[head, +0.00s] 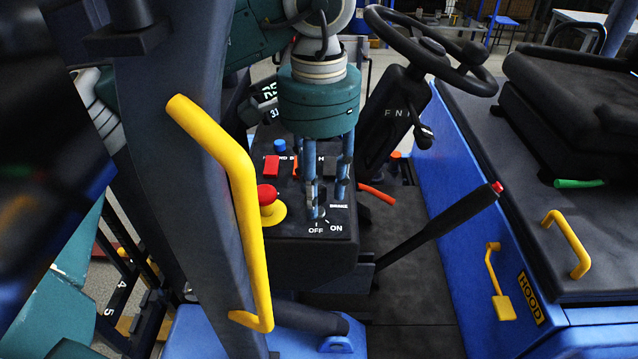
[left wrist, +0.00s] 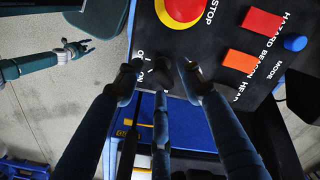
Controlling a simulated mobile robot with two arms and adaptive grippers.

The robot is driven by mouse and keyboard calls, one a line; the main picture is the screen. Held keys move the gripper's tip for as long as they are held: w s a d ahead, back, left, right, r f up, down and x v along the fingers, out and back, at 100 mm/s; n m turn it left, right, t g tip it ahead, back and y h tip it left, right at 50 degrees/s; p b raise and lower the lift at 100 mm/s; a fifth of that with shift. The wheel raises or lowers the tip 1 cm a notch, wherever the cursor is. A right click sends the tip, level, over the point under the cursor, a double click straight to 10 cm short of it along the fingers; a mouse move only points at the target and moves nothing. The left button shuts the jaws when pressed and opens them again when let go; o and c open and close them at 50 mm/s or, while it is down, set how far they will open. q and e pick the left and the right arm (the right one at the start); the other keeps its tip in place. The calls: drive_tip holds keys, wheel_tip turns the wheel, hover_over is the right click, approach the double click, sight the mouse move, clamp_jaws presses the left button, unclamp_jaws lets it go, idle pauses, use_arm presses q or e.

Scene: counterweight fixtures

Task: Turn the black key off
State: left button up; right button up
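The black key switch (head: 318,213) is at the front right of the dark control panel, by the printed OFF and ON labels. My left gripper (head: 328,195) points down over it, and its fingers partly cover it. In the left wrist view, the fingertips (left wrist: 160,76) are spread apart around the key area, with a gap between them. My right gripper (left wrist: 78,47) shows at the upper left of the left wrist view, away from the panel, fingers spread and empty.
A red stop button on a yellow base (head: 270,205) sits left of the key. Red (head: 271,167) and blue (head: 280,145) buttons stand behind. A yellow grab handle (head: 243,190) rises at left. A black lever (head: 440,225) and steering wheel (head: 435,50) are at right.

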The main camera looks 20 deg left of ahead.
use_arm(q)
clamp_jaws()
drive_tip(key=shift+w, duration=0.1)
use_arm(e)
drive_tip(key=shift+s+d+f, duration=0.1)
drive_tip(key=shift+s+d, duration=0.05)
drive_tip(key=shift+s, duration=0.75)
use_arm(q)
drive_tip(key=shift+f, duration=0.1)
use_arm(e)
drive_tip(key=shift+f, duration=0.15)
use_arm(q)
drive_tip(key=n+b, duration=0.2)
drive_tip(key=shift+n, duration=0.4)
drive_tip(key=shift+w+d+n, duration=0.1)
drive_tip(key=shift+n, duration=1.1)
drive_tip(key=shift+w+n+b, duration=0.1)
drive_tip(key=shift+n+b, duration=0.25)
drive_tip(key=shift+n, duration=1.45)
use_arm(e)
drive_tip(key=shift+w+f, duration=0.25)
drive_tip(key=shift+f, duration=0.85)
